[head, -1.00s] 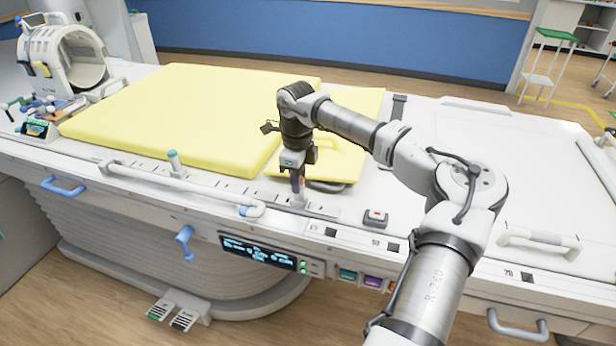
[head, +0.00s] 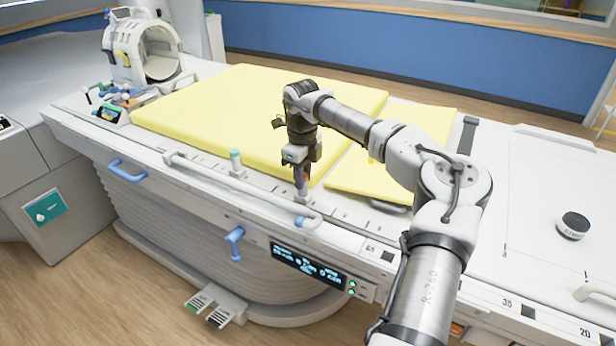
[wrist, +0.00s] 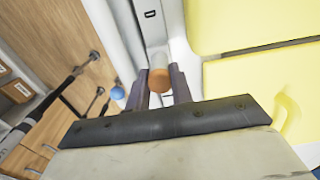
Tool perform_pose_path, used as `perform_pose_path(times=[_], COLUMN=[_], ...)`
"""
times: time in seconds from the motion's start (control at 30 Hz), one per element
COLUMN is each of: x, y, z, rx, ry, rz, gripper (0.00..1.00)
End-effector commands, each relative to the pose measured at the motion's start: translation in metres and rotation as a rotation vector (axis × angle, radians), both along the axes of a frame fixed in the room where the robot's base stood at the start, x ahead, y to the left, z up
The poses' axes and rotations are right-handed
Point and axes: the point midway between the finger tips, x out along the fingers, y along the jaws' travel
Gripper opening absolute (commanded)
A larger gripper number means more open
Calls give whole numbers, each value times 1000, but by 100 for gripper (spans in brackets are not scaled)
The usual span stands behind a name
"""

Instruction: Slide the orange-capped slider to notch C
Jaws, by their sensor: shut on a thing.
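The orange-capped slider shows in the wrist view, its round orange cap (wrist: 159,79) between my two dark fingers. In the head view my gripper (head: 302,183) points down over the slider rail at the bench's front edge, and its fingers mostly hide the slider. My gripper is shut on the slider, which stands in the rail. I cannot read notch C in either view.
A teal-capped slider (head: 235,160) stands on the same rail to the left. A white guard rail (head: 215,183) with a blue end runs in front. Yellow pads (head: 265,110) lie behind my gripper. A black-topped puck (head: 574,225) sits on the right of the bench.

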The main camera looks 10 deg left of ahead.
Motion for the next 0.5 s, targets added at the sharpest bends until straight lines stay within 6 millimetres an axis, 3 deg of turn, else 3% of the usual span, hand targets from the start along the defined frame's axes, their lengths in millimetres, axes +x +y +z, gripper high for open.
perform_pose_path(times=[0.17, 0.2, 0.37, 0.5], x=[0, 0, 0, 0], y=[0, 0, 0, 0], z=[0, 0, 0, 0], rx=[1, 1, 1, 0], ry=[1, 1, 1, 1], rz=[0, 0, 0, 0], gripper=[0, 25, 44, 44])
